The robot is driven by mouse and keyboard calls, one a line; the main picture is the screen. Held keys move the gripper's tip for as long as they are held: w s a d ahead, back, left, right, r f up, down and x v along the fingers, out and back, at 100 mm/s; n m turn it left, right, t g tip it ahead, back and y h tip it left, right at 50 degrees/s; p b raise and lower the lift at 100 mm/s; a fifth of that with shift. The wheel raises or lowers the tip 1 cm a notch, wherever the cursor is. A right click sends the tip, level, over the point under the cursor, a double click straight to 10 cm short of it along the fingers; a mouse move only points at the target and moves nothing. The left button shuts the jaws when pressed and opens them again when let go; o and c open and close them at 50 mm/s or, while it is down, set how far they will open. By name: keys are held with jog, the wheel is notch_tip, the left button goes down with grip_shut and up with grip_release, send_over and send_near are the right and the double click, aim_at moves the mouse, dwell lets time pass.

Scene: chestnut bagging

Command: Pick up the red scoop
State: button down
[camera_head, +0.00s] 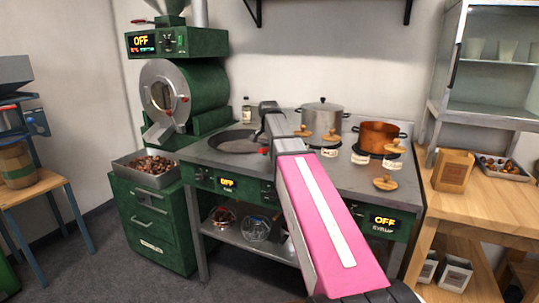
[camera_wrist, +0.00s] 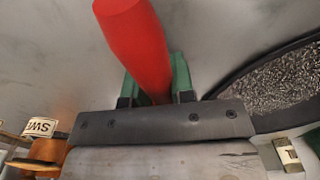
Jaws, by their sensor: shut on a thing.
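The red scoop shows in the wrist view as a smooth, rounded red handle (camera_wrist: 135,45). My gripper (camera_wrist: 155,85) is shut on this handle, with one green finger on each side of it. The handle's far end reaches to the top edge of the wrist view. The scoop's bowl is not visible there. In the head view my arm reaches over the steel counter beside the wide dark pan (camera_head: 238,145). A small red patch (camera_head: 264,151) shows below my wrist; I cannot tell whether it is the scoop.
The pan, holding grey grains, also shows in the wrist view (camera_wrist: 285,82). A steel pot (camera_head: 322,116) and a copper pot (camera_head: 378,137) stand to the right. A chestnut tray (camera_head: 122,166) is at the left.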

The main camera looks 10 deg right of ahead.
notch_tip(320, 180, up, 3)
jog(key=shift+w+f, duration=0.1)
jog(key=s+a+r, duration=0.6)
jog(key=a+r, duration=0.1)
jog(key=a, duration=0.3)
jog(key=shift+a, duration=0.15)
